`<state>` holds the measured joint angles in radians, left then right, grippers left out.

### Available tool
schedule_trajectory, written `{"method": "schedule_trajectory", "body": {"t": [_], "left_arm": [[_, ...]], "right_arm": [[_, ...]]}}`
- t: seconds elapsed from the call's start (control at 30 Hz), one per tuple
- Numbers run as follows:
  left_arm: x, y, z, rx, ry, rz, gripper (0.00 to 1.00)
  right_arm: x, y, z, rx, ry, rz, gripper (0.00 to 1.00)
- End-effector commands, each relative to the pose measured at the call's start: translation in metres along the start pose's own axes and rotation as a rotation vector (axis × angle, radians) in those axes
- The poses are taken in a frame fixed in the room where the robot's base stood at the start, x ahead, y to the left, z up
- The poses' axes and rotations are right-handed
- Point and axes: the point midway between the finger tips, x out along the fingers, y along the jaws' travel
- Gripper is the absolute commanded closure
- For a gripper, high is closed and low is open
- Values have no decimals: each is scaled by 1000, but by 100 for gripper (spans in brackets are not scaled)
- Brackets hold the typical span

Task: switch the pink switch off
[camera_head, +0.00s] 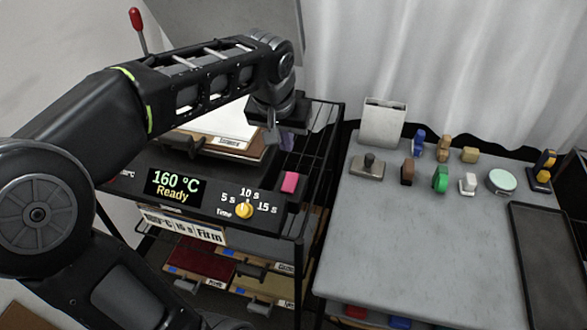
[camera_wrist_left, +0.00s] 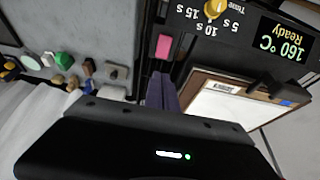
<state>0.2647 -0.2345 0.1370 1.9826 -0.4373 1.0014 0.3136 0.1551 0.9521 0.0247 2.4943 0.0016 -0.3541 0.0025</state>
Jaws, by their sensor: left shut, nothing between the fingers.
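The pink switch (camera_head: 290,182) sits at the right end of the dark control panel (camera_head: 215,192), beside the yellow time knob (camera_head: 244,210). It also shows in the left wrist view (camera_wrist_left: 163,46), close to the fingers. Whether it is on or off I cannot tell. The panel display (camera_head: 173,187) reads 160 °C and Ready. My left gripper (camera_head: 280,140) is behind the switch, beyond the panel, pointing down. In the left wrist view its purple-grey fingers (camera_wrist_left: 161,92) are together and empty, apart from the switch. My right gripper is not in view.
A clipboard-like board with a white sheet (camera_head: 225,124) lies behind the panel. Shelves (camera_head: 240,270) with coloured sheets are below. A grey table (camera_head: 400,240) at right holds several small coloured tools and a black tray (camera_head: 545,265). A red-tipped lever (camera_head: 137,22) stands at upper left.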

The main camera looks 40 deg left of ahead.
Motion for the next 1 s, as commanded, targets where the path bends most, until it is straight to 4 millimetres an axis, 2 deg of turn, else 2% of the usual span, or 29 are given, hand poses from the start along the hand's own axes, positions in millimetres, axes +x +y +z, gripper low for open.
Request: {"method": "schedule_trajectory", "body": {"t": [0.27, 0.7, 0.83, 1.0], "left_arm": [[30, 0, 1, 0, -6, 0, 100], [114, 0, 4, -1, -6, 0, 100], [129, 0, 7, 0, -5, 0, 100], [137, 0, 8, 0, -2, 0, 100]], "right_arm": [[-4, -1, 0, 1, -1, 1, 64], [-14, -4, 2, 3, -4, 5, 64], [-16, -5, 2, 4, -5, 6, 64], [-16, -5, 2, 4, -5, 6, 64]]}}
